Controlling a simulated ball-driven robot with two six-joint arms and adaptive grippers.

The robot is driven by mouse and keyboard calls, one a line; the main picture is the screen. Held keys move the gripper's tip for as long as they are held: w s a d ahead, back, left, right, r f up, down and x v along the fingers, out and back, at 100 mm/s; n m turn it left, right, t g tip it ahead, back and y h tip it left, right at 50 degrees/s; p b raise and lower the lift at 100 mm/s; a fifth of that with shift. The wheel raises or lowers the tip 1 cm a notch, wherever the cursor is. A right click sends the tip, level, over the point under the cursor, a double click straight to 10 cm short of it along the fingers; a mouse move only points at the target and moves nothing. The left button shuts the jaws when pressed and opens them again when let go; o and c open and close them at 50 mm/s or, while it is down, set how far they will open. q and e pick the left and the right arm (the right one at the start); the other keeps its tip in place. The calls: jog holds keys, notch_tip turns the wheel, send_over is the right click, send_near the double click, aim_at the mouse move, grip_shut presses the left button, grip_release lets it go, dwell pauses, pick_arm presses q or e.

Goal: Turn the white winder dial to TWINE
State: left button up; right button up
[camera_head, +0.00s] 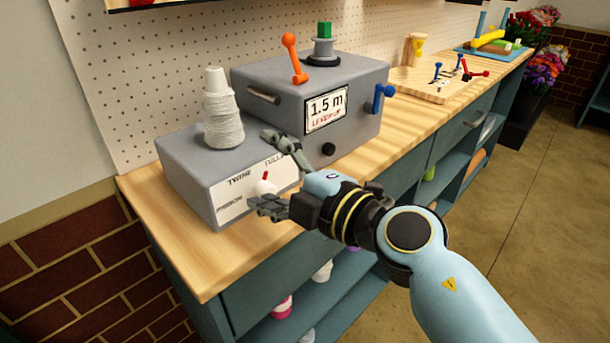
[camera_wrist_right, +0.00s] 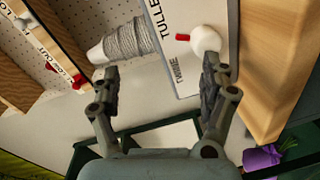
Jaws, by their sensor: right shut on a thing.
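The white winder dial (camera_head: 263,187) sits on the white label panel (camera_head: 232,206) on the front of a low grey winder box (camera_head: 185,160). Its red pointer points up, between the words TWINE and TULLE. My left gripper is not in view.
A cone of white twine (camera_head: 222,115) stands on the winder box. Behind it is a larger grey machine (camera_head: 270,88) with a 1.5 m display, an orange lever (camera_head: 293,58) and a blue crank (camera_head: 383,97). A wooden board (camera_head: 430,84) with small levers lies farther right.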

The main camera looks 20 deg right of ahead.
jog(key=shift+v, duration=1)
jog(key=shift+c, duration=0.2)
jog(key=f+v, duration=0.1)
jog(key=v, duration=0.8)
jog(key=shift+s+f, duration=0.3)
